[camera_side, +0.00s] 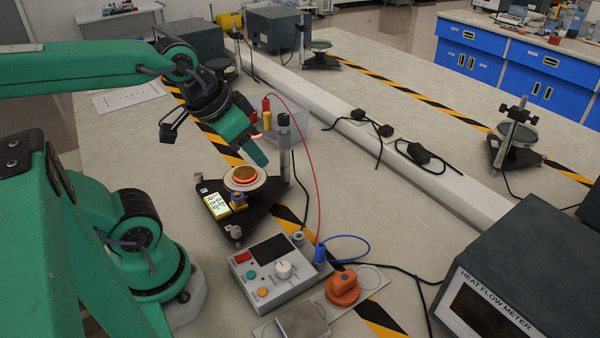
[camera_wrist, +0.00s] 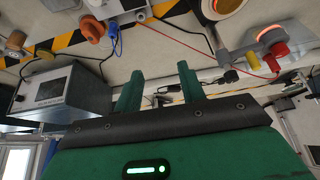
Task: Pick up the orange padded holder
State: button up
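The orange padded holder (camera_side: 343,288) stands on a light plate at the front of the bench in the side view, right of the control box. It also shows at the top left of the wrist view (camera_wrist: 92,27). My gripper (camera_side: 262,160) is in the air above and behind the round heated disc, well apart from the holder, up and to its left in the side view. In the wrist view its two green fingers (camera_wrist: 159,76) stand apart with nothing between them, so it is open and empty.
The control box (camera_side: 280,272) with a knob and blue cable sits beside the holder. A black stand with a glowing disc (camera_side: 245,178) is below my gripper. A metal block (camera_side: 303,322) lies in front. The heat flow meter (camera_side: 510,285) stands at the right; cables cross the bench.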

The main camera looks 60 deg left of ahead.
dwell(0.4)
jog(key=shift+o, duration=1)
jog(key=g, duration=0.5)
send_over(345, 276)
jog(key=f, duration=0.9)
jog(key=a+f, duration=0.1)
jog(key=f, duration=0.3)
jog(key=shift+f, duration=0.25)
jog(key=shift+s+d+f+g, duration=0.1)
jog(key=shift+d+f+g, duration=0.2)
jog(key=shift+d+f, duration=0.15)
jog(key=shift+f, duration=3.9)
